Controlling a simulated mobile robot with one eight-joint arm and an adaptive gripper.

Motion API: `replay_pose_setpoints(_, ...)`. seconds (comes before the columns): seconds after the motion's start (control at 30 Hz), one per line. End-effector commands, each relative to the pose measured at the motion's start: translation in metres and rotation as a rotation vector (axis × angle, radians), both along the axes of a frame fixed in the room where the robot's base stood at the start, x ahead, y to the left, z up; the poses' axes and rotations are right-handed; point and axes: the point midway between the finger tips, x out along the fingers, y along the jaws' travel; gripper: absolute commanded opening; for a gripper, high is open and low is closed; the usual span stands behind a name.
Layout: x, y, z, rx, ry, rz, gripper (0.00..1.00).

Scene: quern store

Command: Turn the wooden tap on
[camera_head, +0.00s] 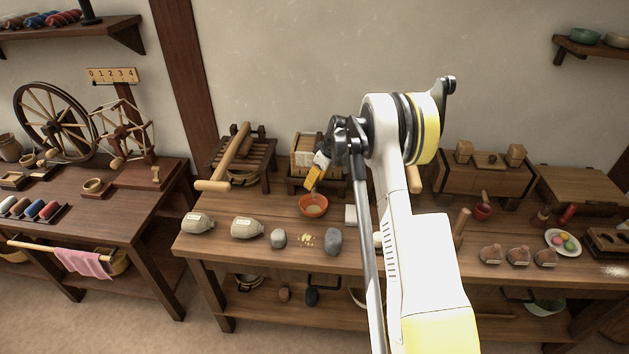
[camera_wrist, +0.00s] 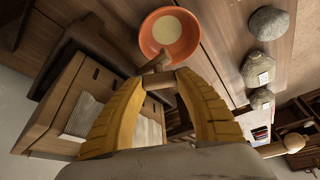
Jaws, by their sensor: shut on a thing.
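The wooden tap (camera_wrist: 159,80) shows in the wrist view, with a small wooden piece sticking out towards the orange bowl. My gripper (camera_wrist: 163,80) is shut on the tap, with one yellow finger on each side. In the head view my gripper (camera_head: 314,178) reaches down in front of a small wooden box (camera_head: 302,144), and the tap is hidden there. The box also shows in the wrist view (camera_wrist: 52,112). The orange bowl (camera_head: 313,210) stands on the bench just below my gripper; in the wrist view (camera_wrist: 153,42) it holds something pale.
The wooden bench (camera_head: 385,262) carries two labelled sacks (camera_head: 246,228), several grey stones (camera_head: 333,241) and yellow crumbs (camera_head: 306,240). A slatted wooden stand (camera_head: 250,160) is left of the box. My arm hides the bench's middle. A plate (camera_head: 562,243) lies at the right.

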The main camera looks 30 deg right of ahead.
Motion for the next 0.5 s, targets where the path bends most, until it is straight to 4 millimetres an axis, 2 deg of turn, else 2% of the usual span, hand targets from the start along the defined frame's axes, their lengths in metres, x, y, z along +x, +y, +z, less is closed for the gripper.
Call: replay_pose_setpoints(0.5, -0.0001, -0.0002, -0.0007, -0.001, 0.002, 0.393, 0.10)
